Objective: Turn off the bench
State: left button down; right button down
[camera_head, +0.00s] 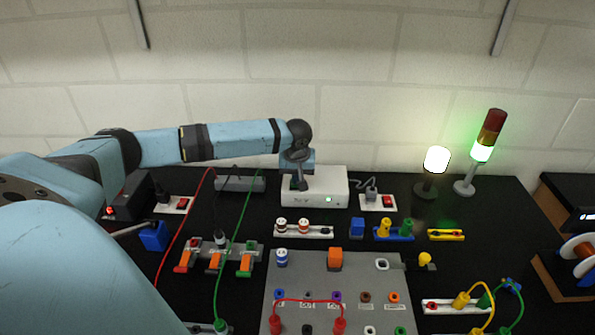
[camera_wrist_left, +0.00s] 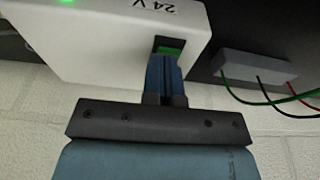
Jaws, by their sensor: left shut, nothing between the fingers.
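The white 24 V power supply box (camera_head: 330,186) stands at the back of the black bench. Its small green light is lit. In the left wrist view the box (camera_wrist_left: 110,45) fills the upper left, with a green-lit switch (camera_wrist_left: 168,49) in a dark recess. My left gripper (camera_head: 299,184) is shut and empty. In the wrist view its blue fingertips (camera_wrist_left: 166,62) are at the switch and partly cover it; I cannot tell whether they press it. A green-lit stack light (camera_head: 482,153) and a glowing white lamp (camera_head: 436,160) stand at the back right. My right gripper is not in view.
Socket strips with red switches stand left (camera_head: 175,204) and right (camera_head: 378,202) of the box. A grey terminal block (camera_head: 240,184) with wires is left of the box. A grey panel (camera_head: 350,262) with plugs and a red cable lies in front. The wall is close behind.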

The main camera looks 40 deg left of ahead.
pick_arm(q)
jog(key=shift+s+d+f+p, duration=0.15)
jog(key=shift+p, duration=0.3)
jog(key=shift+f+t+y, duration=0.15)
jog(key=shift+t+y, duration=0.15)
jog(key=shift+w+a+p, duration=0.55)
jog(key=shift+w, duration=0.05)
jog(key=shift+r, duration=0.25)
